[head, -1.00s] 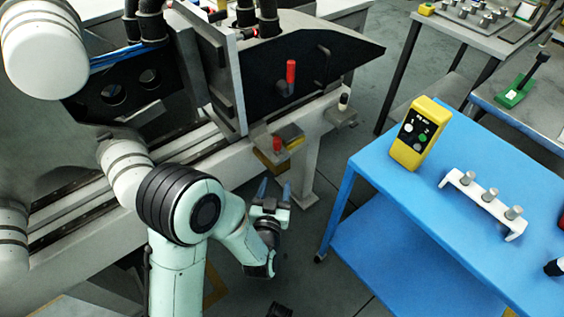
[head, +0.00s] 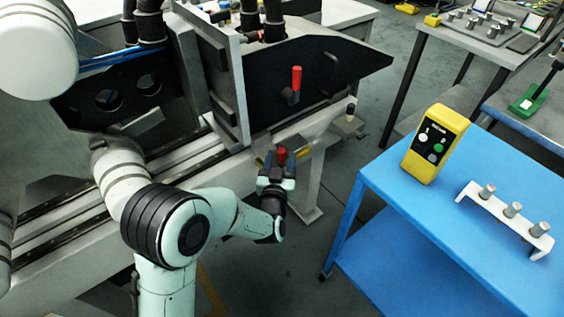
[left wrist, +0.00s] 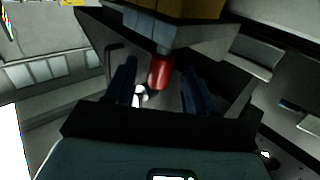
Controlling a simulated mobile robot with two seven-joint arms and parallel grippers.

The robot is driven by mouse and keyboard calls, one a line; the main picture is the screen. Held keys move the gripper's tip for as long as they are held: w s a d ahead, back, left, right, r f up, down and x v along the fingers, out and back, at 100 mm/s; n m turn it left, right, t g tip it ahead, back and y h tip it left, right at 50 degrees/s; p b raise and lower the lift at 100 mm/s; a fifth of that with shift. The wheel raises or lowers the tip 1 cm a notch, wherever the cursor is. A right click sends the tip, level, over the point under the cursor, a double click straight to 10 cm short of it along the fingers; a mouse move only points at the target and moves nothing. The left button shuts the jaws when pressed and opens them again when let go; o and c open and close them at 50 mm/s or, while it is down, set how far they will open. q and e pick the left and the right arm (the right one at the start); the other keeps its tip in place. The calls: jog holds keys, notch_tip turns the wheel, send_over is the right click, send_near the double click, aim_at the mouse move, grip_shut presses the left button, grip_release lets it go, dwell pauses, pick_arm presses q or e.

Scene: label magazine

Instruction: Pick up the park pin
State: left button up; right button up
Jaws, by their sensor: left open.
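A short red pin (head: 282,154), which looks like the park pin, stands upright on a small yellow and grey bracket at the machine's front rail. My left gripper (head: 277,166) is at this pin in the head view, on the near side, and partly hides the bracket. In the left wrist view the red pin (left wrist: 159,72) shows between the two dark fingers (left wrist: 158,80). The jaws are open, with a gap visible on the left side of the pin; contact on the right cannot be told. My right gripper is not in view.
Another red-topped pin (head: 296,77) sits at the machine's black plate (head: 335,68). A blue cart (head: 400,215) stands to the right with a yellow button box (head: 435,145) and a white rack (head: 505,215) of grey pegs.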

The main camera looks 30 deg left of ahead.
pick_arm(q)
jog(key=shift+x, duration=1.2)
jog(key=c, duration=1)
